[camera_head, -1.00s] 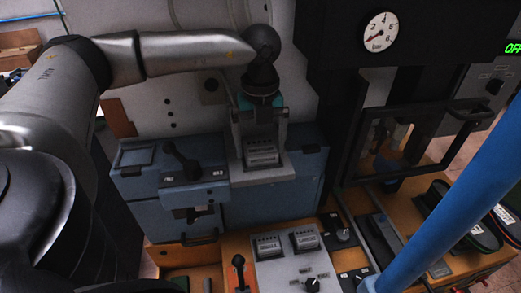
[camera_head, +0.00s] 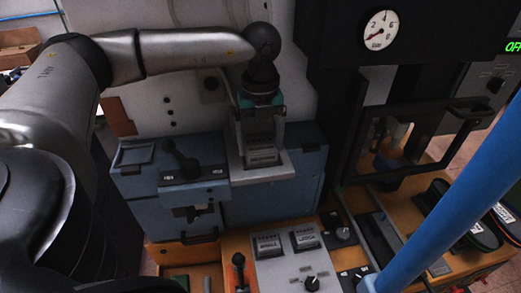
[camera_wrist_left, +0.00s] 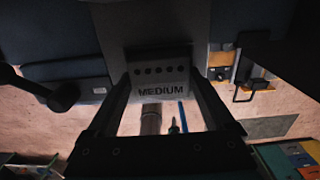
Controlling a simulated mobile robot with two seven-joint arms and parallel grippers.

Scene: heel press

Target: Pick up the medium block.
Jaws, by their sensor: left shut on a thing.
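The medium block (camera_wrist_left: 161,88) is a grey block with a row of dark holes and the word MEDIUM on its face. In the wrist view it sits between the two fingers of my left gripper. In the head view the block (camera_head: 263,153) is at a grey plate on the blue cabinet. My left gripper (camera_head: 261,136) points down from above and is shut on it. I cannot tell whether the block touches the plate below. My right gripper is not in view.
Two similar labelled blocks (camera_head: 268,245) (camera_head: 306,239) are on the front panel with a lever (camera_head: 239,262) and knob (camera_head: 312,284). A blue cabinet (camera_head: 275,190) is below my gripper. A black press frame (camera_head: 340,140) and a slanting blue bar (camera_head: 465,185) are to the right.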

